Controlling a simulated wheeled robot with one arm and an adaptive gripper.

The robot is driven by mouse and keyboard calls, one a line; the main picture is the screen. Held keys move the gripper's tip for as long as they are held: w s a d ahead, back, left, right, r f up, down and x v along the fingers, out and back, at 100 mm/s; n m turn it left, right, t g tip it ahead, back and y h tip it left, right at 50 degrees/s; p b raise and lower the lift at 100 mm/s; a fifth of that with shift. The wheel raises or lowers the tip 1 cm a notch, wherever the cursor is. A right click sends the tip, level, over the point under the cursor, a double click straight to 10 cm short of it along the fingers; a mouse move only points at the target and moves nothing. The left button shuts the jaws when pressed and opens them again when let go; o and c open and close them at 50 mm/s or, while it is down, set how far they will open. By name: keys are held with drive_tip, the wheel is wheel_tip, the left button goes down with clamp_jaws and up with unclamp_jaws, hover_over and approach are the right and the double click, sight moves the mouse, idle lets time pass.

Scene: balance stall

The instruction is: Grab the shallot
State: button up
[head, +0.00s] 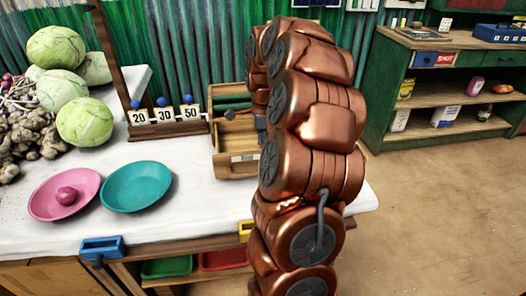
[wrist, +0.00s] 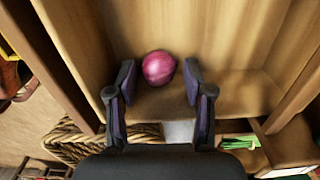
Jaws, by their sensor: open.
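A round purple-pink shallot (wrist: 158,68) lies in a wooden compartment in the wrist view. My gripper (wrist: 160,80) is open, with one dark finger to each side of the shallot. A small gap shows between each fingertip and the shallot, and I cannot tell its depth. In the head view my copper-coloured arm hides the gripper and this shallot.
Wooden walls (wrist: 75,40) flank the gripper closely; a coiled rope (wrist: 75,138) lies below left. On the table are a teal dish (head: 137,187), cabbages (head: 85,121), roots and a number stand (head: 166,114). Green shelves (head: 455,95) stand right, with open floor before them.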

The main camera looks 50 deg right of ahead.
drive_tip(key=shift+f, duration=0.3)
drive_tip(key=c, duration=0.7)
